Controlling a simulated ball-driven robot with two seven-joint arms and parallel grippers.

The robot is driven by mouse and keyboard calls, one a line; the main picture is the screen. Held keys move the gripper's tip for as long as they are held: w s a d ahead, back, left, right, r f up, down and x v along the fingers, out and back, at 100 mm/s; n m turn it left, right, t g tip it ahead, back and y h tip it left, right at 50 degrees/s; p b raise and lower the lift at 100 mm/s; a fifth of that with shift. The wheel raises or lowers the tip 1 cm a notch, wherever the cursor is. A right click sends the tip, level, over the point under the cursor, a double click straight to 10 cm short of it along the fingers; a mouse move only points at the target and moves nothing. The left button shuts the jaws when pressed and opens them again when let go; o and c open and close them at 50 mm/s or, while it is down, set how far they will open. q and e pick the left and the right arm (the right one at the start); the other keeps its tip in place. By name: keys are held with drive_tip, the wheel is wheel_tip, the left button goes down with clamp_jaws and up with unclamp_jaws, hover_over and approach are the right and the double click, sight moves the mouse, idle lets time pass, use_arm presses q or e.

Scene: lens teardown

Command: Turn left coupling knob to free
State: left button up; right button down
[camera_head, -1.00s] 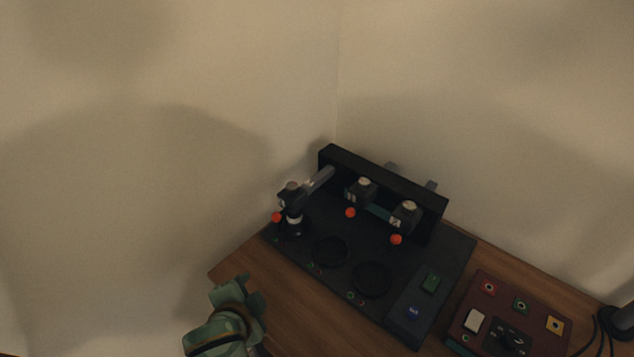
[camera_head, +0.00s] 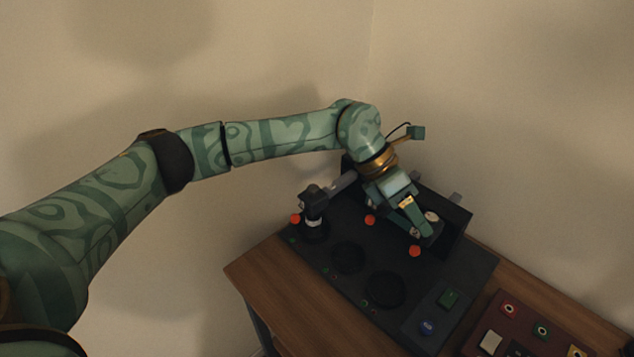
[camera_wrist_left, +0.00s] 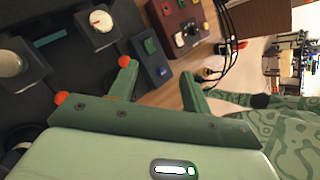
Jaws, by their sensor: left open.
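The black coupling stand (camera_head: 466,212) has two blocks with pale round knobs and orange balls. In the head view the right knob (camera_head: 432,216) shows beside my left gripper (camera_head: 424,232); the left knob is hidden behind my gripper. In the left wrist view the left knob (camera_wrist_left: 10,63) is at the left edge and the right knob (camera_wrist_left: 101,20) at the top. My left gripper (camera_wrist_left: 157,73) is open, with no knob between its fingers. Whether a finger touches the right block I cannot tell. My right gripper is out of view.
A grey-black post (camera_head: 314,208) with an orange ball stands left of the knobs. Two dark round recesses (camera_head: 385,290) lie in front. A dark red control panel (camera_head: 520,320) sits at lower right. Wood tabletop (camera_head: 270,280) is bare at the left front.

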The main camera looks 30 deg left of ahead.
use_arm(q)
drive_tip(key=w+a+r+n+y, duration=0.1)
drive_tip(key=w+a+r+y, duration=0.15)
drive_tip(key=a, duration=0.45)
drive_tip(key=w+a+r+n+y, duration=0.1)
drive_tip(key=w+a+r+y, duration=0.15)
drive_tip(key=a, duration=0.45)
wheel_tip(320, 180, up, 4)
drive_tip(key=n+y, duration=0.2)
drive_tip(key=y, duration=0.2)
hover_over(314, 187)
wheel_tip(314, 187, down, 16)
drive_tip(key=b, duration=0.4)
drive_tip(key=shift+r, duration=0.25)
drive_tip(key=c, duration=1)
